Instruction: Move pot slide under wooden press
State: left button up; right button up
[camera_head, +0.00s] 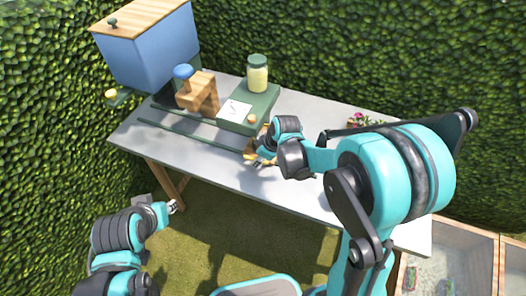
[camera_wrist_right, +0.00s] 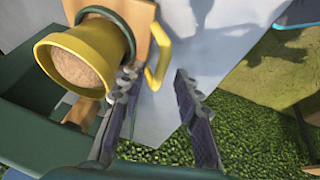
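The wooden press (camera_head: 205,98), an arch with a blue knob (camera_head: 183,71), stands on the left part of the table. The pot slide (camera_head: 250,156) is by the table's front edge, right of the press, partly hidden by my right gripper (camera_head: 262,162). In the right wrist view, the slide is a wooden piece (camera_wrist_right: 143,18) bearing a yellow pot (camera_wrist_right: 90,45) filled with brown soil. A yellow handle (camera_wrist_right: 158,60) lies between the tips of my open right gripper (camera_wrist_right: 158,82); contact cannot be told. My left gripper (camera_head: 173,207) is low, before the table, apart from everything; its opening is unclear.
A green box (camera_head: 262,112) bears a jar (camera_head: 257,75) and a paper card (camera_head: 235,109). A blue hopper (camera_head: 150,48) with a wooden lid stands at the far left. Flowers (camera_head: 358,119) are at the back right. Green rails (camera_head: 185,137) run along the table's left part.

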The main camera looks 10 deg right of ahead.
jog(key=v, duration=1.1)
